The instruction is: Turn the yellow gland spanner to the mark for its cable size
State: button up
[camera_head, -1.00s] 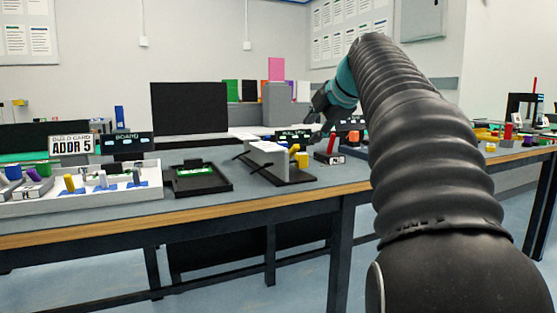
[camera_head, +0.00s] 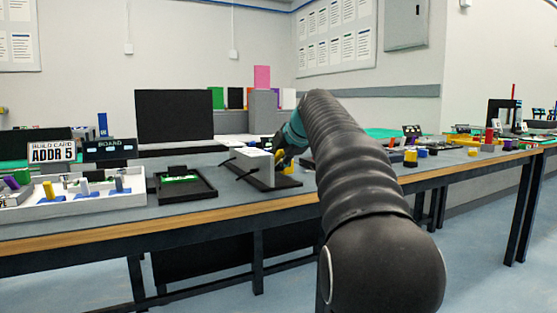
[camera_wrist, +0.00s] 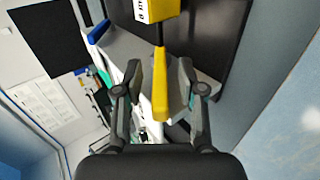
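The yellow gland spanner (camera_wrist: 160,92) shows in the wrist view as a tapered handle, with a dark rod and a yellow block (camera_wrist: 167,9) with a white label beyond it. The label's print is cut off. My gripper (camera_wrist: 160,68) is open, with one finger on each side of the handle and gaps visible on both sides. In the head view my gripper (camera_head: 284,150) is at the right of a light grey block (camera_head: 252,166) on a dark base. A little yellow shows there; my arm hides most of it. I cannot make out the size marks.
A dark tray (camera_head: 205,192) with a green board and a white parts tray (camera_head: 85,202) stand to the left. The "ADDR 5" card (camera_head: 50,153) stands behind them. Several small coloured parts stand right of my arm. The table's wooden front edge (camera_head: 120,228) is clear.

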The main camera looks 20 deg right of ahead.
grip_shut()
dwell(0.4)
